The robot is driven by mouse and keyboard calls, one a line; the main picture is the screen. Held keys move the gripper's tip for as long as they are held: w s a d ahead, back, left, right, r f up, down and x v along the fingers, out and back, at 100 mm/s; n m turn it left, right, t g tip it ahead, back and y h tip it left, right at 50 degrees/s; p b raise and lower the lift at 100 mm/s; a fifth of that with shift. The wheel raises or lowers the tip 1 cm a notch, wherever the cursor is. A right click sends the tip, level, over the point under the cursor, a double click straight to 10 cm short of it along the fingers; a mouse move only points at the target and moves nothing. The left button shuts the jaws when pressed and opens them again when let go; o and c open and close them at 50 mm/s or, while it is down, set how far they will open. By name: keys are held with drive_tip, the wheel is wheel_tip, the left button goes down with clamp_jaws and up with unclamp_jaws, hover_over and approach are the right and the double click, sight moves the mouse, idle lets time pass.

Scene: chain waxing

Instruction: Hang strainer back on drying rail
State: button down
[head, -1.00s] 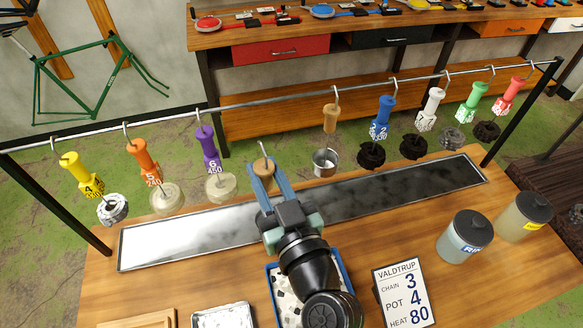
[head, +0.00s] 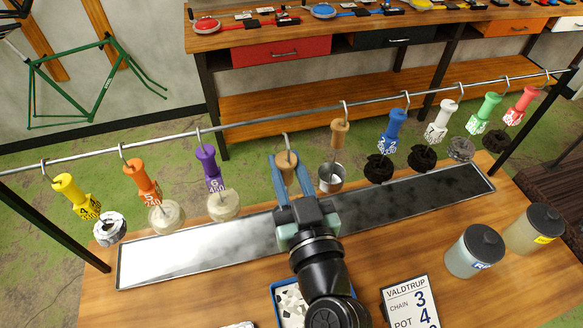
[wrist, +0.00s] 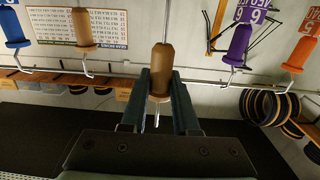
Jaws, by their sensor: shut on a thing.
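My gripper (head: 284,172) is shut on the wooden handle of the strainer (head: 287,160), above the long metal tray. The strainer's hook points up and shows just below the drying rail (head: 240,125) in the head view; I see no contact between them. The strainer's lower end is hidden behind my gripper. In the wrist view, which looks upside down, the brown handle (wrist: 161,65) stands between the two fingers (wrist: 160,98), with a thin metal part showing past it.
A purple-handled tool (head: 209,166) hangs left of the gap and a brown-handled ladle (head: 340,133) hangs close on the right. Several other coloured tools hang along the rail. The tray (head: 235,243) lies below. Two lidded jars (head: 474,250) and a sign card (head: 409,303) stand at right.

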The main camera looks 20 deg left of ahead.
drive_tip(key=w+a+f, duration=0.2)
drive_tip(key=w+a, duration=0.2)
drive_tip(key=w, duration=0.2)
idle(0.6)
drive_tip(key=shift+w+a, duration=0.1)
